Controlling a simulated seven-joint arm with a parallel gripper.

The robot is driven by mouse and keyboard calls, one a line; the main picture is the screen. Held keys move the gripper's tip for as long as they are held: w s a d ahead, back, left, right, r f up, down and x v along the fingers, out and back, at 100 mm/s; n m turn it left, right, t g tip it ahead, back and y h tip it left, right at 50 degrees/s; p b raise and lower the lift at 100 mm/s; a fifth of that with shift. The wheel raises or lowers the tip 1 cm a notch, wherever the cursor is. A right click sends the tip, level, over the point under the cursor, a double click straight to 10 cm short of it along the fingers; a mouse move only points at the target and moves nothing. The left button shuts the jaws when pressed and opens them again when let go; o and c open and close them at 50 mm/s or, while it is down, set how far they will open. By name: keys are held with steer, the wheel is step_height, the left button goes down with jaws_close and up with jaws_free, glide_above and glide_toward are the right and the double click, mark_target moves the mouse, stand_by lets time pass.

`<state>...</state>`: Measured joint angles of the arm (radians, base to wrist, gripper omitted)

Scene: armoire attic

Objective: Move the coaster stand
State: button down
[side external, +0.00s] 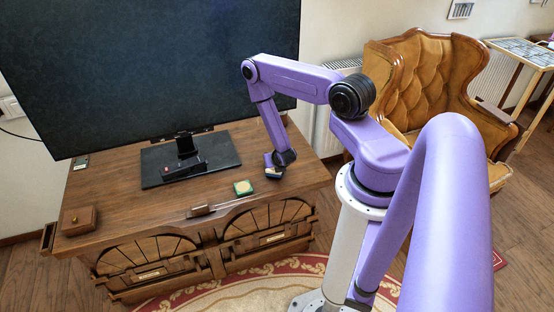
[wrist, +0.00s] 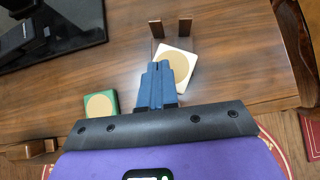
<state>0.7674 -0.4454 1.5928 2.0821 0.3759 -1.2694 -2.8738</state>
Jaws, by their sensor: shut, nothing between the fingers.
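My gripper (side external: 273,160) is low over the right part of the wooden cabinet top (side external: 110,185). In the wrist view, its blue fingers (wrist: 156,70) are together with nothing between them. They overlap a white square coaster with a tan disc (wrist: 180,62); I cannot tell whether they touch it. Just beyond the coaster are two short brown uprights (wrist: 185,27), which look like part of the coaster stand. The stand is mostly hidden by my gripper in the side view. A green coaster with a tan disc (side external: 243,187) lies to the left; it also shows in the wrist view (wrist: 99,104).
A large television (side external: 160,70) stands on a black base (side external: 215,158) behind. A small brown box (side external: 79,220) is at the left. A small brown item (side external: 201,210) lies by the front edge. An armchair (side external: 430,70) stands at the right, off the cabinet.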

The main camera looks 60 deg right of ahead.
steer(key=v, duration=0.6)
steer(key=shift+r, duration=0.15)
steer(key=shift+a, duration=0.1)
